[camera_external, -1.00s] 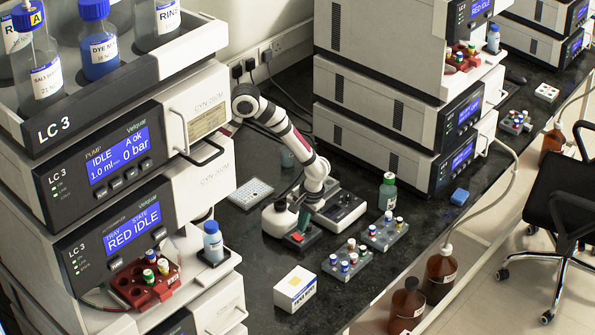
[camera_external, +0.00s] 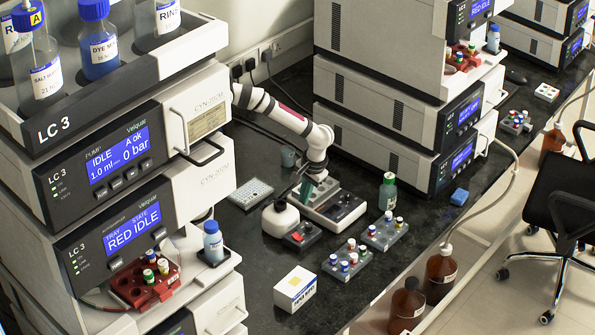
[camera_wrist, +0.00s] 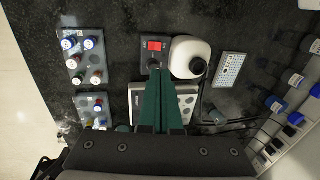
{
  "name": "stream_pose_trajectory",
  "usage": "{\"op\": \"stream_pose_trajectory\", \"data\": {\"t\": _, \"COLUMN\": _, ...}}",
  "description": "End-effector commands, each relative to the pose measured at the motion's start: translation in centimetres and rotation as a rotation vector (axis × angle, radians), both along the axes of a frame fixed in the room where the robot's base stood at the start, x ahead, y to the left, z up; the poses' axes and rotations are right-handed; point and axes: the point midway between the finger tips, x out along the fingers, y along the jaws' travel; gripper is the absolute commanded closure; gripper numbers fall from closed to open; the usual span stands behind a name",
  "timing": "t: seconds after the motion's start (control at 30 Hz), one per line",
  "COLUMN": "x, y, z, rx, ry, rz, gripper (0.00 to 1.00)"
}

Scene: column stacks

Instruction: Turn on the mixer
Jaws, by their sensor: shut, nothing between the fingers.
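The mixer appears to be the rounded white body (camera_external: 280,220) with a dark top, beside a small dark control box (camera_external: 303,237). I cannot tell the switch's position or whether the mixer runs. My gripper (camera_external: 303,201) points down above the bench, behind and above the control box, apart from it. In the wrist view its green fingers (camera_wrist: 161,74) are together and empty, their tips just below the box in the picture.
A grey and white instrument (camera_external: 340,208) stands just right of the mixer. Vial racks (camera_external: 347,262), a white carton (camera_external: 295,289) and a green bottle (camera_external: 388,191) stand nearby. A well plate (camera_external: 251,193) lies to the left. Tall instrument stacks flank the bench.

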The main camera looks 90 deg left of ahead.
Motion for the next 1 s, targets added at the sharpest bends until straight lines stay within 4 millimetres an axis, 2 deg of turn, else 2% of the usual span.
{"op": "stream_pose_trajectory", "data": {"t": 0.27, "x": 0.0, "y": 0.0, "z": -0.5, "rx": -0.001, "ry": 0.002, "rz": 0.001, "gripper": 1.00}}
{"op": "stream_pose_trajectory", "data": {"t": 0.37, "x": -0.3, "y": 0.3, "z": -2.0, "rx": 0.000, "ry": 0.005, "rz": 0.002, "gripper": 1.00}}
{"op": "stream_pose_trajectory", "data": {"t": 0.8, "x": -1.8, "y": 1.8, "z": -11.0, "rx": -0.001, "ry": 0.005, "rz": 0.001, "gripper": 1.00}}
{"op": "stream_pose_trajectory", "data": {"t": 1.0, "x": -2.1, "y": 2.1, "z": -13.3, "rx": -0.002, "ry": 0.002, "rz": 0.001, "gripper": 1.00}}
